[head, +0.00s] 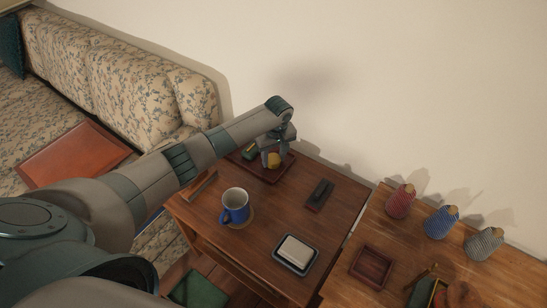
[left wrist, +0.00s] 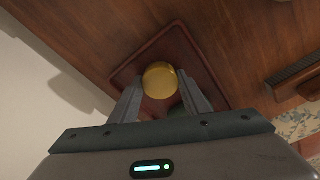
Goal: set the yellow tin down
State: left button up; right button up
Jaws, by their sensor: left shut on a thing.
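The yellow tin (head: 274,160) is held between the fingers of my left gripper (head: 272,152), near the wall end of the wooden table. In the left wrist view the round tin (left wrist: 160,80) sits between both fingertips of the gripper (left wrist: 159,88). Behind it is a dark reddish tray (left wrist: 146,51), whose rim also shows in the head view (head: 276,182). The tin is over or in this tray; I cannot tell whether it touches the tray's floor. My right gripper is out of view.
A green item (head: 249,152) shows by the tray, partly hidden by my arm. On the table (head: 262,215) are a blue mug (head: 235,205), a black object (head: 320,193) and a white block in a dark dish (head: 296,252).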

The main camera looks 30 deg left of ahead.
aim_at(275, 161)
pick_arm(q)
jog(key=o, duration=1)
jog(key=shift+f, duration=0.1)
jog(key=shift+o, duration=0.2)
notch_tip(275, 161, up, 12)
jog(key=d, duration=0.1)
jog(key=shift+s, duration=0.4)
